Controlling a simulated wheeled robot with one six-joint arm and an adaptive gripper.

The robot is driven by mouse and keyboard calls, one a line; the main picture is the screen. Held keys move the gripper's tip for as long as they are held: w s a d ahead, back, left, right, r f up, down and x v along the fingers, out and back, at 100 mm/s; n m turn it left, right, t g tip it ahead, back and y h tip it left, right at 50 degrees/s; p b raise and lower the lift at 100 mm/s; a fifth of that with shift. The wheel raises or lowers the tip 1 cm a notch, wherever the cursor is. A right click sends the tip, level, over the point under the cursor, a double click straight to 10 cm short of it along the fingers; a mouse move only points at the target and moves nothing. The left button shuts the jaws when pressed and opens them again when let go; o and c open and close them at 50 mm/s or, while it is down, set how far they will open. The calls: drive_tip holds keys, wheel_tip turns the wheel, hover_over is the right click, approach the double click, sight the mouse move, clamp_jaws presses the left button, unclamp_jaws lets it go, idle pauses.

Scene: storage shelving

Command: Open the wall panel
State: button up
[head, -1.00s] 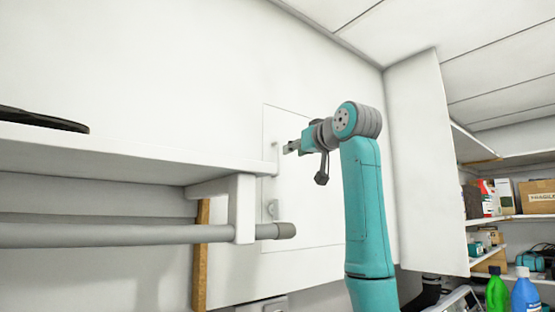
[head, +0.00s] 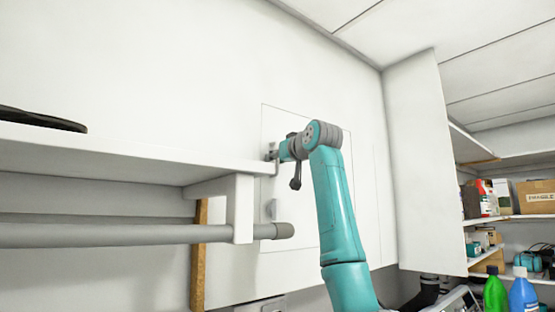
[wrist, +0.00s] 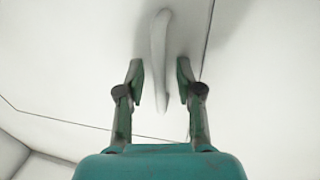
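The wall panel (head: 308,205) is a white rectangle outlined by a thin dark seam on the white wall, and it lies flat with the wall. Its pale vertical handle (wrist: 160,60) is near the panel's left edge. My gripper (head: 272,153) is at the upper part of the handle in the head view. In the wrist view my gripper (wrist: 158,75) is open, with one finger on each side of the handle and a visible gap to both. The handle's lower end (head: 273,208) shows below my gripper in the head view.
A white shelf (head: 120,148) with a dark flat object (head: 40,119) on it runs along the left, close to my gripper. A grey rail (head: 120,233) hangs below it. Storage shelves (head: 515,217) with boxes and bottles stand at the right.

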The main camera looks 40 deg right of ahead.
clamp_jaws()
drive_tip(key=shift+s, duration=0.1)
